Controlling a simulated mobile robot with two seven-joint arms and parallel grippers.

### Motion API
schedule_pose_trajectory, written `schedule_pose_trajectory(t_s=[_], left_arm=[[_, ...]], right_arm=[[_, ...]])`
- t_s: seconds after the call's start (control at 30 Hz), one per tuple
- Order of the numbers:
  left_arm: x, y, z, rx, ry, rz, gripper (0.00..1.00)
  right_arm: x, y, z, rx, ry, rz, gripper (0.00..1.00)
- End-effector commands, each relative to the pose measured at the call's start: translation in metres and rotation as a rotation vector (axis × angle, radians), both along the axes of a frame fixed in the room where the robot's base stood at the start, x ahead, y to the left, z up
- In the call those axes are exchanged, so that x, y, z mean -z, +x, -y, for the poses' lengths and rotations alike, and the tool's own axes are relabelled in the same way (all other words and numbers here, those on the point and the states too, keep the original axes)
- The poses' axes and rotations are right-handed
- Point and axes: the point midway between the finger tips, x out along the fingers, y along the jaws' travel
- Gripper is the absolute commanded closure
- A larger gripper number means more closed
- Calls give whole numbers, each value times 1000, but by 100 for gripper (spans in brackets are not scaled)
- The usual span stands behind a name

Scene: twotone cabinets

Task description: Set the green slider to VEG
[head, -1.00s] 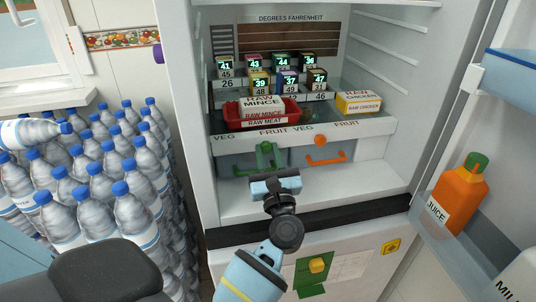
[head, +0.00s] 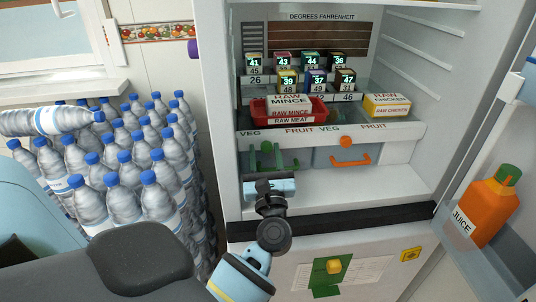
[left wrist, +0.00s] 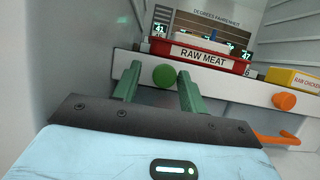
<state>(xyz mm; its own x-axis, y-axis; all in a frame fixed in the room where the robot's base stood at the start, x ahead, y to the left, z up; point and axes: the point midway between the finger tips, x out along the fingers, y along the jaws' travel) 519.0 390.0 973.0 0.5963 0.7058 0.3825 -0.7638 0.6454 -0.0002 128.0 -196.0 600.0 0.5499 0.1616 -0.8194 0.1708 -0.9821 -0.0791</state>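The green slider's round knob (head: 266,147) sits on the white shelf-front panel (head: 420,128), below and a little right of the left VEG label and well left of its FRUIT label. My left gripper (head: 266,158) reaches into the fridge with its two green fingers spread. In the left wrist view the knob (left wrist: 165,75) lies between the open fingertips (left wrist: 158,78), closer to the right finger. I cannot tell whether that finger touches it. My right gripper is out of view.
An orange slider knob (head: 346,141) and an orange drawer handle (head: 350,160) are to the right. A red meat tray (head: 262,119) stands on the shelf above. The open door holds a juice bottle (head: 487,210). Stacked water bottles (head: 125,200) fill the left.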

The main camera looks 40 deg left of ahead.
Motion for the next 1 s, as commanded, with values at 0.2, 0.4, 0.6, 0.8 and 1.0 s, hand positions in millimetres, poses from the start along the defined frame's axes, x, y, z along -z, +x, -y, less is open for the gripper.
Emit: schedule_pose_trajectory(t_s=[0.2,0.4,0.6,0.8,1.0], left_arm=[[0,1,1,3,0,0,52],[4,-3,6,5,0,-1,52],[18,-21,27,5,-2,-6,52],[28,-39,46,3,0,-3,52],[30,-46,55,2,0,0,52]], right_arm=[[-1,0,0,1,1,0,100],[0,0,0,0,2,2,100],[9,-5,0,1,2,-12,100],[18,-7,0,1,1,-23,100],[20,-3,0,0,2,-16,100]])
